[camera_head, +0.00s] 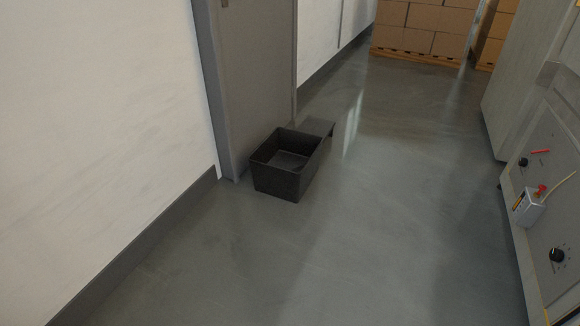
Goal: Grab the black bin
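The black bin (281,182) stands upright on the grey floor, left of the picture's middle, close to a grey door. It is a rectangular open-topped box, and its inside looks empty. A dark flat piece (318,127) shows just behind its far right corner; I cannot tell whether it is part of the bin. Neither of my grippers shows in the head view, and nothing touches the bin from the front.
A white wall (100,130) with a dark skirting and the grey door (255,75) run along the left. Stacked cartons (425,25) stand at the back. A grey control panel (550,200) with knobs lines the right. The floor (380,230) between is clear.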

